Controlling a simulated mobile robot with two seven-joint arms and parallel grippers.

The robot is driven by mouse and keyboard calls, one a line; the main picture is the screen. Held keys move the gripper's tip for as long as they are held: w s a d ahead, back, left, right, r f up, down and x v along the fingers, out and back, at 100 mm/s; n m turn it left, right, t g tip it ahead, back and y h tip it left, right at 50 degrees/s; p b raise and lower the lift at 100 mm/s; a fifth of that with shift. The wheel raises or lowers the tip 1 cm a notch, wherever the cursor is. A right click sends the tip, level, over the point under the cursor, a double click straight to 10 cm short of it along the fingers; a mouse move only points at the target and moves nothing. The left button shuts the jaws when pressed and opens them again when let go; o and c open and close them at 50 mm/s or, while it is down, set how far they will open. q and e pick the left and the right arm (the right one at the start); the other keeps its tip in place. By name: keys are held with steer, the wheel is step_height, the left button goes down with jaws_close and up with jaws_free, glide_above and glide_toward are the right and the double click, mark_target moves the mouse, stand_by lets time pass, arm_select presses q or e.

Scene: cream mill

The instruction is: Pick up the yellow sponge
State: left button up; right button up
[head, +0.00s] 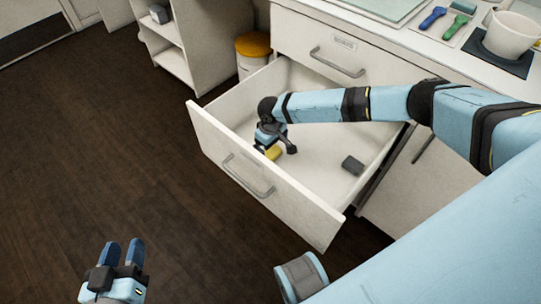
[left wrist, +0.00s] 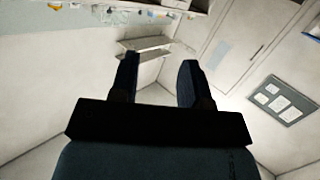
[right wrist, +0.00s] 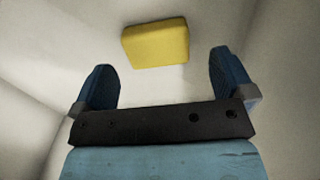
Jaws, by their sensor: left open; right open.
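The yellow sponge (head: 273,152) lies on the floor of the open drawer (head: 318,192), close to the drawer's front panel. My right gripper (head: 268,140) reaches down into the drawer right beside the sponge and partly covers it in the head view. In the right wrist view the sponge (right wrist: 156,43) shows whole, beyond and between the two open fingertips (right wrist: 162,75), with nothing between the fingers. My left gripper (head: 124,254) is open and empty, low at the left over the dark floor. The left wrist view shows its open fingers (left wrist: 158,75) and no sponge.
A dark grey block (head: 352,165) lies in the drawer to the right of the sponge. The drawer's walls surround the right gripper. A white bin with a yellow lid (head: 253,45) stands behind. The counter above holds brushes and a white pot (head: 511,36). The floor at left is clear.

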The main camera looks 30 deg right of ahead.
mark_target(272, 153)
steer(key=f, duration=0.1)
steer(key=f+b, duration=0.2)
steer(key=f, duration=0.1)
steer(key=shift+d, duration=0.3)
steer(key=shift+f, duration=0.55)
steer(key=c, duration=0.8)
arm_select(q)
steer(key=r, duration=0.1)
steer(key=d+r+t+h, duration=0.1)
steer(key=r, duration=0.1)
steer(key=r+t, duration=0.1)
steer(key=shift+w+d+r+h, duration=0.2)
steer(key=shift+w+d+h, duration=0.05)
steer(key=shift+d+h, duration=0.1)
arm_select(e)
steer(key=shift+r, duration=0.15)
